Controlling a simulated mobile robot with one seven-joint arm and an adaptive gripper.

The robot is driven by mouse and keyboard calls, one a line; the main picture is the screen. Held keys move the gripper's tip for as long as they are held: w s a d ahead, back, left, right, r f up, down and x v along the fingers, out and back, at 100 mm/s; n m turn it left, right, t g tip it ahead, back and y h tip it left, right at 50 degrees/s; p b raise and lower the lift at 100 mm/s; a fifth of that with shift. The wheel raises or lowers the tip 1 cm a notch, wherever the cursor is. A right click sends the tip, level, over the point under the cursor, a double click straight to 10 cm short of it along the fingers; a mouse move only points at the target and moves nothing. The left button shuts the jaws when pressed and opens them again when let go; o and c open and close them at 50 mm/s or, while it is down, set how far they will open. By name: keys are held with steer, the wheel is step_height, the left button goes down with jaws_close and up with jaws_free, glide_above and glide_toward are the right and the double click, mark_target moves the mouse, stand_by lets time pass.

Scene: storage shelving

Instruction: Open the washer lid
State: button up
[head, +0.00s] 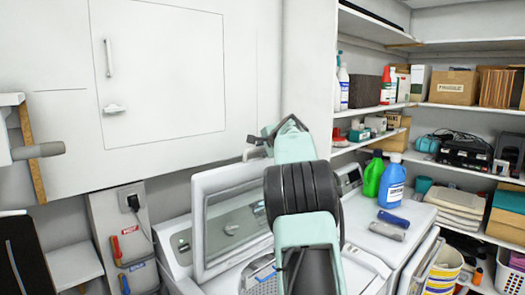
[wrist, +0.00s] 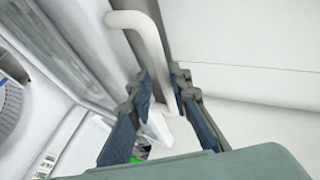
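The washer (head: 180,262) is white and stands at the lower middle of the head view. Its lid (head: 200,225), a white frame with a clear window, is raised and leans steeply upward. My gripper (head: 288,122) is above and behind the lid, near the white wall; my arm hides part of the lid's right side and the washer. In the wrist view my gripper (wrist: 163,76) has its two dark fingers apart. Nothing is held.
A second white machine (head: 405,222) on the right carries a green bottle (head: 373,175) and a blue bottle (head: 391,184). Loaded shelves (head: 450,106) fill the right side. A white wall cabinet (head: 160,75) is behind. A grey outlet panel (head: 105,215) is left of the washer.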

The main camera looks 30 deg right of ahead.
steer(key=v, duration=1.2)
stand_by(0.6)
